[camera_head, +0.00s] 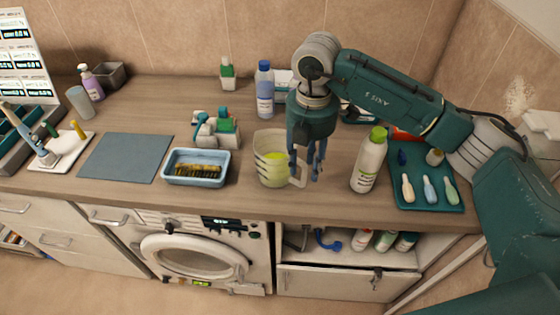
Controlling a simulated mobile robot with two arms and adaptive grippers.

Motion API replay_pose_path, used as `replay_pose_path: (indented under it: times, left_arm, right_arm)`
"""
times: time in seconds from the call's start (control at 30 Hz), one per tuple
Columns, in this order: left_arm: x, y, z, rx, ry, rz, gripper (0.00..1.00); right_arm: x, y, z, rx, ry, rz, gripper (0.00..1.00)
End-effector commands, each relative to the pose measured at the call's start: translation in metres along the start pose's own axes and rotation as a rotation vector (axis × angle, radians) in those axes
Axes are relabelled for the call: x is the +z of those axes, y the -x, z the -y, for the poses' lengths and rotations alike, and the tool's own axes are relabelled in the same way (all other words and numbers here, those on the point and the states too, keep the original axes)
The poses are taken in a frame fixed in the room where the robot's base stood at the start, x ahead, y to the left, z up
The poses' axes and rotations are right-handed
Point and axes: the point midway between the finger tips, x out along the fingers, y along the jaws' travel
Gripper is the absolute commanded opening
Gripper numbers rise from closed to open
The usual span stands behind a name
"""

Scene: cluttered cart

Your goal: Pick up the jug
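The jug (268,160) is a pale, translucent vessel with yellow-green showing inside it. It stands upright near the front edge of the wooden counter, with its white handle on the right side. My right gripper (305,174) points down at the handle, its blue fingers spread apart with the handle by them. Whether the fingers touch the handle cannot be told. The jug rests on the counter. My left gripper is not in view.
A blue tray (197,180) with a brush lies left of the jug. A white bottle with a green cap (369,165) and a teal tray (426,200) stand to the right. A grey mat (126,158) lies bare at left.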

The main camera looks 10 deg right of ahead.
Motion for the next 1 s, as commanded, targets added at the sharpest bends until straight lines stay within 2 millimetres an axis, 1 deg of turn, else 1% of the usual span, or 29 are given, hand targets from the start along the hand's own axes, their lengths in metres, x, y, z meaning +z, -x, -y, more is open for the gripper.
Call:
replay_pose_path:
  times: [0.07, 0.13, 0.17, 0.3, 0.4, 0.43, 0.57, 0.73, 0.87, 0.9, 1.0]
  left_arm:
    - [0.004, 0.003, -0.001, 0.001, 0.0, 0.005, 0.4]
    - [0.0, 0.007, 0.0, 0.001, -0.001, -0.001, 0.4]
    - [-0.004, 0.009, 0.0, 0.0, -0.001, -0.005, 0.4]
    - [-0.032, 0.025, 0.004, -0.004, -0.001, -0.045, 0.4]
    - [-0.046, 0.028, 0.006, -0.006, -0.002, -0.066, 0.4]
    - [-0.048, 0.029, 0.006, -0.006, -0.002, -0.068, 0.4]
    - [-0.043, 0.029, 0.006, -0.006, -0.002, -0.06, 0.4]
    - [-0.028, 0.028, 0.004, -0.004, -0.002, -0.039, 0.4]
    - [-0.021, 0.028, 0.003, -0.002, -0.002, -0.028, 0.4]
    - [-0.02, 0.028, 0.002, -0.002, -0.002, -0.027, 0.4]
    - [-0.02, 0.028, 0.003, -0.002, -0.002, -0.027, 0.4]
  right_arm:
    - [0.0, -0.004, 0.001, -0.002, 0.0, 0.0, 0.35]
    - [0.0, -0.009, 0.001, -0.003, 0.0, -0.002, 0.35]
    - [0.0, -0.012, 0.001, -0.003, 0.0, -0.002, 0.35]
    - [0.001, -0.032, 0.001, -0.005, 0.001, -0.002, 0.35]
    - [0.001, -0.047, 0.0, -0.003, 0.001, -0.002, 0.35]
    - [0.001, -0.05, 0.0, -0.002, 0.002, -0.002, 0.35]
    - [0.001, -0.057, -0.001, 0.0, 0.003, -0.002, 0.35]
    - [0.001, -0.058, -0.001, 0.001, 0.003, -0.002, 0.35]
    - [0.001, -0.058, -0.001, 0.001, 0.003, -0.002, 0.09]
    - [0.001, -0.058, -0.001, 0.001, 0.003, -0.002, 0.01]
    - [0.001, -0.057, -0.001, 0.001, 0.003, -0.002, 0.0]
